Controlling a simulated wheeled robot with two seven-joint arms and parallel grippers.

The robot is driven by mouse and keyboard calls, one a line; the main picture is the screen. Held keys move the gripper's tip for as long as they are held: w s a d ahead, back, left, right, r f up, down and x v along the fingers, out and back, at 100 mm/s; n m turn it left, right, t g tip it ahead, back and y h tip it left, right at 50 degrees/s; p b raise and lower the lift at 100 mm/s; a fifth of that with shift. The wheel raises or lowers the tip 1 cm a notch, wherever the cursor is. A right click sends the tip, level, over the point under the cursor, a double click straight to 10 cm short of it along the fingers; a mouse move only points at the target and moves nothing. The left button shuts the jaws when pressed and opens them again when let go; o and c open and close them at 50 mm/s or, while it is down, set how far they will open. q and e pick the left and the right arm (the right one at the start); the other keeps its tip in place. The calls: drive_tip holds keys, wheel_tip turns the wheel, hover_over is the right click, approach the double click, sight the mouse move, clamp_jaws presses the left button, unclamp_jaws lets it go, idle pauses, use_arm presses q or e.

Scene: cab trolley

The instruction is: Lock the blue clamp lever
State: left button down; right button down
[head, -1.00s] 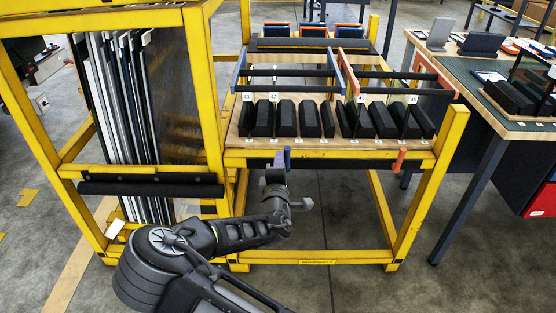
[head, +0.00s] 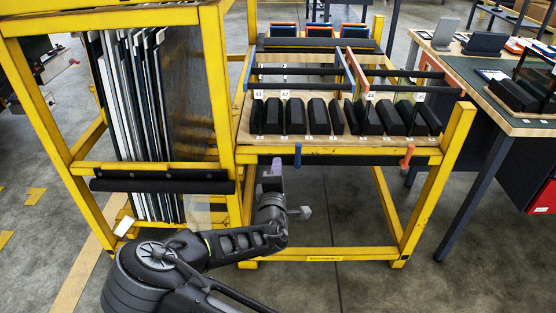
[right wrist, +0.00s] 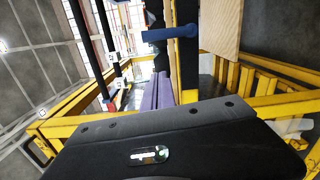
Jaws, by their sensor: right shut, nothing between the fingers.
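The blue clamp lever (head: 298,155) hangs about upright at the trolley's front edge, below the wooden shelf. The right wrist view shows a blue lever (right wrist: 171,33) beyond the fingertips, lying across the picture. My right gripper (head: 275,170), with purple-grey fingers, is to the left of the lever and slightly lower, apart from it. Its shut fingers (right wrist: 158,92) show in the right wrist view with nothing between them. My left gripper is not in view.
An orange lever (head: 407,157) hangs farther right on the same edge. Black padded blocks (head: 294,116) stand on the shelf. A yellow rack of upright panels (head: 140,110) with a black padded bar (head: 160,182) is to the left. A workbench (head: 510,121) stands at right.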

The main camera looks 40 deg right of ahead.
drive_tip(key=v, duration=0.6)
idle(0.4)
